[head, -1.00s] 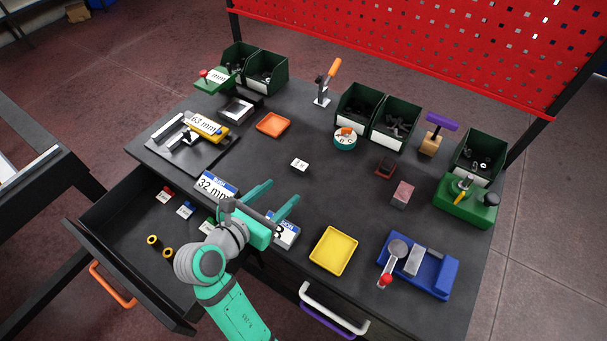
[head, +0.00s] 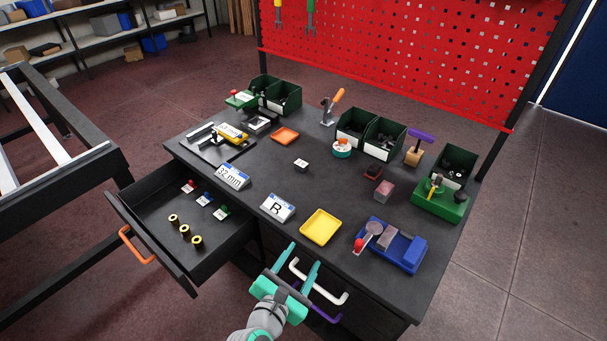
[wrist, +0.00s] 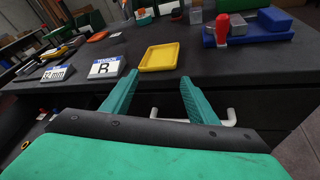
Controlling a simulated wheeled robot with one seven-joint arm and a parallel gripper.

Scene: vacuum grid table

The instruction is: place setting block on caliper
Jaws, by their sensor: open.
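The caliper (head: 230,133), with a yellow body, lies on a dark plate at the table's back left; its display is too small to read in the head view now. Small blocks with red (head: 188,186), blue (head: 205,199) and green (head: 221,212) markings sit in the open drawer (head: 152,205). A small white-topped block (head: 301,164) stands mid-table. I cannot tell which of these is the setting block. My gripper (head: 304,256) is open and empty in front of the table's front edge, apart from all of them. It also shows in the wrist view (wrist: 160,78).
Several brass rings (head: 184,231) lie in the drawer. A white handle (head: 318,283) is near my gripper. Green bins (head: 357,127) line the back.

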